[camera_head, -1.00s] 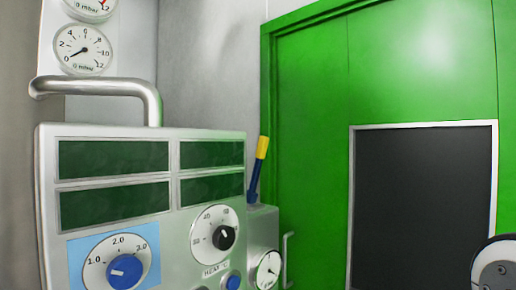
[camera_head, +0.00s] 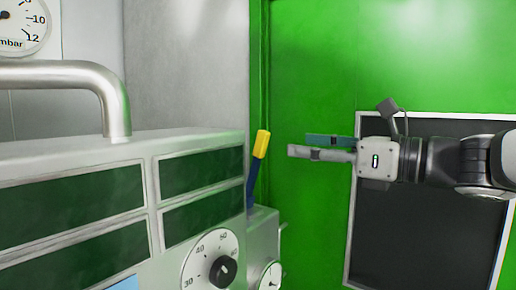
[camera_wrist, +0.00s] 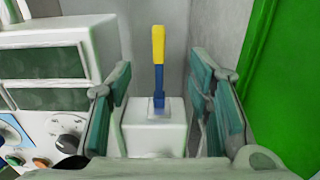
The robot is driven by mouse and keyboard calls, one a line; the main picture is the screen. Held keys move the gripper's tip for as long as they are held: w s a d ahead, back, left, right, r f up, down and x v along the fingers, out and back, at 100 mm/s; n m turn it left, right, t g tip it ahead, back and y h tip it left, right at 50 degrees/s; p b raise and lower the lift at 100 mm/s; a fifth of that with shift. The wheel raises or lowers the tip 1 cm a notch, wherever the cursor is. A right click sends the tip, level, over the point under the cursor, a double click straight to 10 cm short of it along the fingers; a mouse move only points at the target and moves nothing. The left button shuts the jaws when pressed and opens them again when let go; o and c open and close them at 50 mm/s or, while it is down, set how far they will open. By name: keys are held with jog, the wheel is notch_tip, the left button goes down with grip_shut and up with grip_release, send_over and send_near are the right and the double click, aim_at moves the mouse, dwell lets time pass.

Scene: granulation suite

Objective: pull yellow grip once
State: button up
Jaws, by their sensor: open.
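The yellow grip (camera_head: 261,143) tops a blue lever that stands up from a small grey box (camera_head: 263,226), tilted slightly right in the head view. In the wrist view the yellow grip (camera_wrist: 158,46) is upright, ahead of my gripper and centred between its fingers. My gripper (camera_head: 298,146) reaches in from the right with its fingers pointing left at the grip, a short gap away. In the wrist view my gripper (camera_wrist: 160,105) is open with teal finger pads on both sides and nothing between them.
A green door (camera_head: 320,60) with a dark window (camera_head: 400,230) is behind my arm. A grey wall is behind the lever.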

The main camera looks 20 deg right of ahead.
aim_at(266, 145)
jog(key=shift+b+x, duration=1.45)
jog(key=shift+x, duration=3.7)
grip_shut()
jog(key=shift+s+d+f, duration=0.1)
jog(key=shift+s+d+f, duration=0.35)
jog(key=shift+s, duration=0.2)
jog(key=shift+s+d+f, duration=0.3)
jog(key=shift+s+d, duration=0.1)
jog(key=shift+s, duration=0.15)
